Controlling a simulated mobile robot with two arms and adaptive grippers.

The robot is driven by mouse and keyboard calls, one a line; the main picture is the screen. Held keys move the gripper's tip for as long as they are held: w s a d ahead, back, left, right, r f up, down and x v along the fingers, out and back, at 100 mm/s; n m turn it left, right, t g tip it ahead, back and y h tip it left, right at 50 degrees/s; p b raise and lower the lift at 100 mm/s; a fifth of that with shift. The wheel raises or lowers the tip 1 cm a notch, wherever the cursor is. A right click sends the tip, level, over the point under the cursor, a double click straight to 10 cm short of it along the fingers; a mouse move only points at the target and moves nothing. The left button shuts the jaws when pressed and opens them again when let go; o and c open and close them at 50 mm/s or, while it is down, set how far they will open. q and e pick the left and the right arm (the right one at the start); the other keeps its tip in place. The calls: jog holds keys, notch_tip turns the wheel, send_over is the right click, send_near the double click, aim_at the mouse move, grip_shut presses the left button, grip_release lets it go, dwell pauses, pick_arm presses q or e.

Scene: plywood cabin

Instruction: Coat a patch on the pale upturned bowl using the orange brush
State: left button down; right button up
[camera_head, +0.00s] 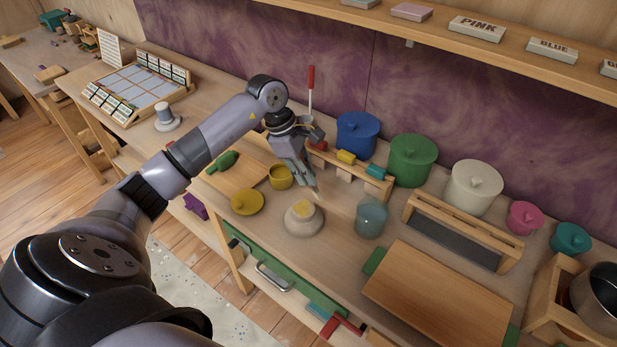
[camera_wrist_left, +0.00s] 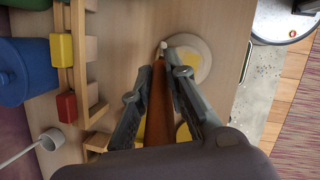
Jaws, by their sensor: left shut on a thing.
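The pale upturned bowl (camera_head: 304,224) sits on the bench with a yellow patch (camera_head: 302,207) on its top. It also shows in the left wrist view (camera_wrist_left: 206,62). My left gripper (camera_head: 311,183) is above and just behind the bowl. It is shut on the orange brush (camera_wrist_left: 157,108), whose pale tip points down toward the bowl. In the left wrist view the tip overlaps the bowl's edge; I cannot tell if it touches. A yellow pot (camera_head: 280,178) stands open left of the bowl, with a yellow lid (camera_head: 247,202) beside it. My right gripper is out of view.
A wooden rack (camera_head: 378,186) with yellow, teal and red handled pieces stands behind the bowl. A glassy blue-grey jar (camera_head: 371,219) is close on the right. Blue (camera_head: 358,134), green (camera_head: 412,160) and cream (camera_head: 472,188) lidded pots line the back. A wooden board (camera_head: 437,295) lies front right.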

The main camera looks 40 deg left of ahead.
pick_arm(q)
jog(key=r, duration=0.1)
jog(key=s+r+p, duration=0.1)
jog(key=r, duration=0.1)
jog(key=shift+a+r, duration=0.1)
jog(key=shift+a, duration=0.05)
jog(key=shift+r, duration=0.35)
jog(key=shift+w+r+p, duration=0.2)
jog(key=shift+r+p, duration=0.5)
jog(key=shift+r, duration=0.25)
jog(key=shift+s+r, duration=0.1)
jog(key=shift+r, duration=0.25)
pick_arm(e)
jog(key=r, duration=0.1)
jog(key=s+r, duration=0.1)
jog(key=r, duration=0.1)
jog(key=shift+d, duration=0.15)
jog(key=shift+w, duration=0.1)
pick_arm(q)
jog(key=shift+f, duration=0.1)
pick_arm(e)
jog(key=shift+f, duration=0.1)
pick_arm(q)
jog(key=shift+f+b, duration=0.5)
jog(key=shift+b, duration=0.1)
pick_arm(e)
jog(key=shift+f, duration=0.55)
